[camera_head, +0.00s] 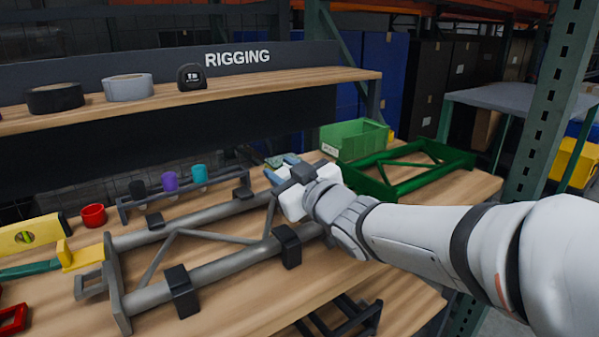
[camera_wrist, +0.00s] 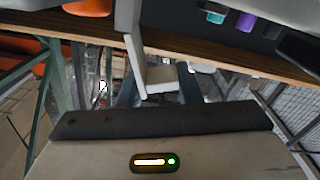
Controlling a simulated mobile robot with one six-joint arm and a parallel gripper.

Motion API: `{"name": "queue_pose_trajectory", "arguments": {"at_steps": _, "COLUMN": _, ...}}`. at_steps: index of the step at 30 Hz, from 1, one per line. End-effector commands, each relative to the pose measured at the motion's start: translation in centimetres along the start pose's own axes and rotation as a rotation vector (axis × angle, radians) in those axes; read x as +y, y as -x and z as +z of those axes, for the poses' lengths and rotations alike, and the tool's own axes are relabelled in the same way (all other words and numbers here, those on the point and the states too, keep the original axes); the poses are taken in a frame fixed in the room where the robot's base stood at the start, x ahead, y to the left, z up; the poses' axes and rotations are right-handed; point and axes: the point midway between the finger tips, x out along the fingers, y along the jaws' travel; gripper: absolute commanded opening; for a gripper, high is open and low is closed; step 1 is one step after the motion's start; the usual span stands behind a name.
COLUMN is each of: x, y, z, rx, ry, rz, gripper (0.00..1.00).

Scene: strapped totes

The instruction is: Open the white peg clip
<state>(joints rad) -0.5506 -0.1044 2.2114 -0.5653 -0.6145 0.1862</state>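My gripper (camera_head: 281,169) is over the far side of the bench, beyond the grey tube frame (camera_head: 205,282). In the wrist view its two bluish fingers (camera_wrist: 158,88) stand apart. A pale grey-white L-shaped piece (camera_wrist: 158,78), which looks like the white peg clip, shows between them. Its long arm runs up out of the picture. I cannot tell whether the fingers touch it. In the head view I cannot make out the clip, and my gripper covers that spot.
A rail with black, purple (camera_head: 170,181) and teal (camera_head: 199,174) caps stands left of my gripper. A green bin (camera_head: 352,139) and a green frame (camera_head: 412,165) lie to the right. Black clamps (camera_head: 181,290) sit on the grey frame. A shelf (camera_head: 240,87) runs behind.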

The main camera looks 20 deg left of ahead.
Motion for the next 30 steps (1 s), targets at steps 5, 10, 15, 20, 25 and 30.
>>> {"name": "queue_pose_trajectory", "arguments": {"at_steps": 5, "x": 0.0, "y": 0.0, "z": -0.1, "rx": 0.001, "ry": 0.000, "rz": 0.000, "gripper": 0.47}}
{"name": "queue_pose_trajectory", "arguments": {"at_steps": 10, "x": 0.0, "y": 0.0, "z": 0.0, "rx": 0.000, "ry": -0.001, "rz": 0.000, "gripper": 0.48}}
{"name": "queue_pose_trajectory", "arguments": {"at_steps": 15, "x": 0.1, "y": 0.6, "z": -0.1, "rx": -0.001, "ry": -0.001, "rz": 0.001, "gripper": 0.48}}
{"name": "queue_pose_trajectory", "arguments": {"at_steps": 20, "x": 0.1, "y": 3.1, "z": -0.2, "rx": -0.001, "ry": 0.000, "rz": 0.003, "gripper": 0.48}}
{"name": "queue_pose_trajectory", "arguments": {"at_steps": 25, "x": 0.1, "y": 6.0, "z": -0.3, "rx": 0.000, "ry": 0.000, "rz": 0.003, "gripper": 0.48}}
{"name": "queue_pose_trajectory", "arguments": {"at_steps": 30, "x": 0.0, "y": 7.6, "z": -0.1, "rx": 0.000, "ry": 0.000, "rz": 0.001, "gripper": 0.48}}
